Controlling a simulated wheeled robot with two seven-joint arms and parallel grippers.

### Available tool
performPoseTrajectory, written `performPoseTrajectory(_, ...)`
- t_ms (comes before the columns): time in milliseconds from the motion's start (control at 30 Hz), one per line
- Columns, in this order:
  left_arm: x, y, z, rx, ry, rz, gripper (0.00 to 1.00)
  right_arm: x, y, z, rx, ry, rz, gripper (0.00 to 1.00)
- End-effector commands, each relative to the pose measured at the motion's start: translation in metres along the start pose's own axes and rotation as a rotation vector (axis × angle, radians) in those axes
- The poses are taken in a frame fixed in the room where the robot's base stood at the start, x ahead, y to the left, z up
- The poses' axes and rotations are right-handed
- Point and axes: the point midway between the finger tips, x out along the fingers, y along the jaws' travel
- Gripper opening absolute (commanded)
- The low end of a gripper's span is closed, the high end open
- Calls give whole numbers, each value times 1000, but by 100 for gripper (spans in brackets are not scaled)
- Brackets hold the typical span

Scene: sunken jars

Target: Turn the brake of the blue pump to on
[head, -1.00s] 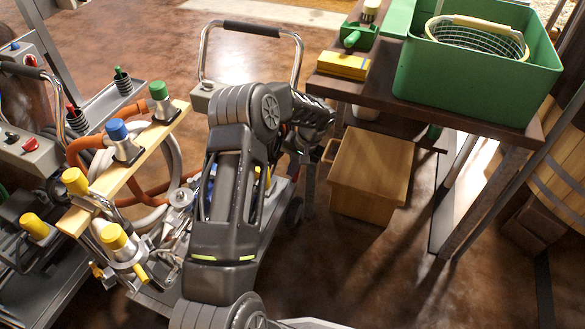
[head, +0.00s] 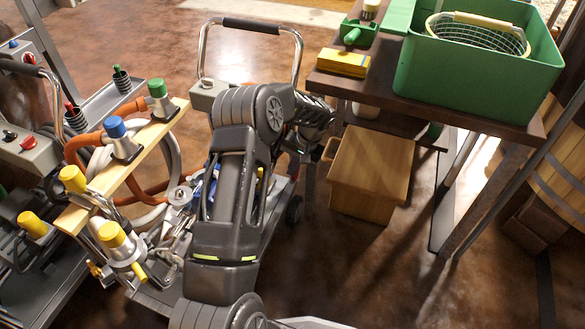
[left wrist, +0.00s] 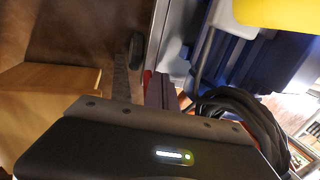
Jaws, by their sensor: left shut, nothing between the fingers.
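The pump cart with the chrome handle (head: 298,55) stands in the middle of the head view. Blue parts of the pump (head: 211,172) show only in a narrow gap beside my left arm, which covers most of the cart. A dark blue body (left wrist: 270,62) also fills the right of the left wrist view. I cannot make out the brake in either view. My left gripper (left wrist: 158,90) is shut and empty, low beside the cart in the left wrist view. My right gripper is not in view.
A rack board (head: 135,165) with several coloured caps and hoses stands left of the cart. A wooden box (head: 368,170) sits on the floor to its right, under a dark table (head: 460,112) with a green bin (head: 480,75). Bare floor lies at the lower right.

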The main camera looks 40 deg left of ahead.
Motion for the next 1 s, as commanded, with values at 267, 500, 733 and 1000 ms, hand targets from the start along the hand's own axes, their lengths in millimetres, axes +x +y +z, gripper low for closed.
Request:
performPoseTrajectory(267,2,1,-1,0,0,0,0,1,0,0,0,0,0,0)
performPoseTrajectory(500,6,2,-2,1,1,-1,0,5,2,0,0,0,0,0)
performPoseTrajectory(733,8,2,-4,0,1,-1,0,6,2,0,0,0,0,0)
performPoseTrajectory(1000,10,3,-5,0,1,0,0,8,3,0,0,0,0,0)
